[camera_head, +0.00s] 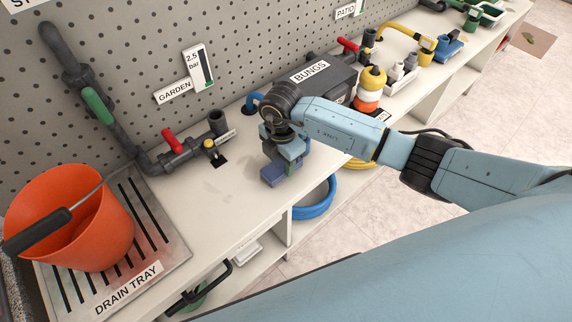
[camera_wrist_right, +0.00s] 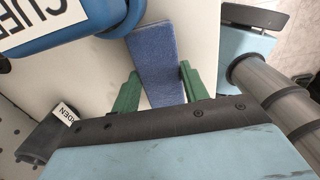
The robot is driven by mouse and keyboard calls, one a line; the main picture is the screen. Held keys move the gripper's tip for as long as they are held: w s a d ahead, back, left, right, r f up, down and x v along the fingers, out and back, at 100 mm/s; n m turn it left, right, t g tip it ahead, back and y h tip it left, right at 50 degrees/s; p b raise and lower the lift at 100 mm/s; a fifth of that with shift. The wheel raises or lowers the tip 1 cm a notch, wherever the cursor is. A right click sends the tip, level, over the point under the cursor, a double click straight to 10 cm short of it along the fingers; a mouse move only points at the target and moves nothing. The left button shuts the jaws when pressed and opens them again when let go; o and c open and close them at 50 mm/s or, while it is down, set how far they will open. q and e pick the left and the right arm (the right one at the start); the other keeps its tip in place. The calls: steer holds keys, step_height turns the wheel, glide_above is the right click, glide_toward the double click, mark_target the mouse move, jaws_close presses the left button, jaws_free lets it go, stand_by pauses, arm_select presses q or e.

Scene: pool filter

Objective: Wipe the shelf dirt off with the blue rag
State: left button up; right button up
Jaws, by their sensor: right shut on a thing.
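My right gripper (camera_head: 286,162) is low over the white shelf (camera_head: 235,207), near its front edge. It is shut on the blue rag (camera_head: 273,176), which hangs below the fingers at the shelf top. In the right wrist view the rag (camera_wrist_right: 157,60) shows as a blue strip between the green fingers of the gripper (camera_wrist_right: 158,88). Whether the rag presses on the shelf I cannot tell. My left gripper is out of view.
An orange bucket (camera_head: 75,232) stands on the metal drain tray (camera_head: 165,238) at the left. Grey pipework with a red-handled valve (camera_head: 172,145) runs along the back. A dark bungs box (camera_head: 318,75) is behind my right arm. A blue hose coil (camera_head: 318,205) sits below the shelf.

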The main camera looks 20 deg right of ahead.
steer(key=shift+r, duration=0.15)
steer(key=shift+r+p, duration=0.85)
steer(key=shift+p, duration=0.2)
stand_by(0.3)
